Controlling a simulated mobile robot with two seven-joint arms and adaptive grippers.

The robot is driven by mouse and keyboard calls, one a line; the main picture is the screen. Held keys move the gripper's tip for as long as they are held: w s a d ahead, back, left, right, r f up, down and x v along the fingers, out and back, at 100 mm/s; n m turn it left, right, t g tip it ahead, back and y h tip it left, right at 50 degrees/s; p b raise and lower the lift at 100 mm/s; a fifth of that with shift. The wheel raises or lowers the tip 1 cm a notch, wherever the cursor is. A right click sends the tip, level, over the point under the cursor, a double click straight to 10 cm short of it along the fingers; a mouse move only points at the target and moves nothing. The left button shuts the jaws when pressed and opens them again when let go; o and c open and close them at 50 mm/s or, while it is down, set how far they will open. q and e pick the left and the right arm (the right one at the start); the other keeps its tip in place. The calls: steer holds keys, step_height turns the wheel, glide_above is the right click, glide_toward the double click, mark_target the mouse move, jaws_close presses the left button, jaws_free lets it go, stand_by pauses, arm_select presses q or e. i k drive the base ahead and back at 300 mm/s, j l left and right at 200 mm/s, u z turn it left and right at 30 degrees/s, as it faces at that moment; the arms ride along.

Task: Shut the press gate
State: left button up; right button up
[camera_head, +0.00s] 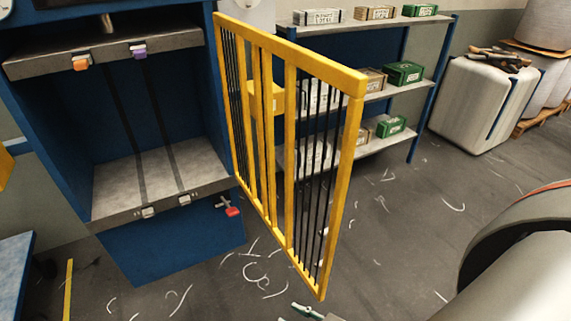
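The press gate (268,125) is a yellow frame with dark vertical bars. It stands open, swung out from the right side of the blue press (208,95), with its free edge (343,195) toward the right front. The press opening is uncovered, showing a grey upper plate (105,52) and a grey lower bed (120,178) with a gap between them. A red-handled latch-like part (229,208) sticks out at the press's lower right, near the gate's hinged side. Neither of my grippers can be made out in the view.
Behind the gate stands a shelf rack (420,95) with boxes. A pale rounded bin (475,105) stands at the upper right. White scraps lie on the dark floor (405,215). A small greenish object (305,311), unclear, shows at the bottom edge. A large grey rounded form fills the lower right.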

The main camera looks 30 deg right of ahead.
mark_target(351, 82)
steer(key=k+l+u, duration=0.15)
steer(key=k+l, duration=0.5)
steer(key=l, duration=0.35)
steer(key=k+l+u, duration=0.15)
steer(key=l, duration=0.15)
steer(key=k+l, duration=0.1)
steer(key=l, duration=0.25)
steer(key=i+l+u, duration=0.1)
steer(key=l, duration=0.3)
steer(key=i+l, duration=0.15)
steer(key=l, duration=0.25)
steer(key=j+u, duration=0.05)
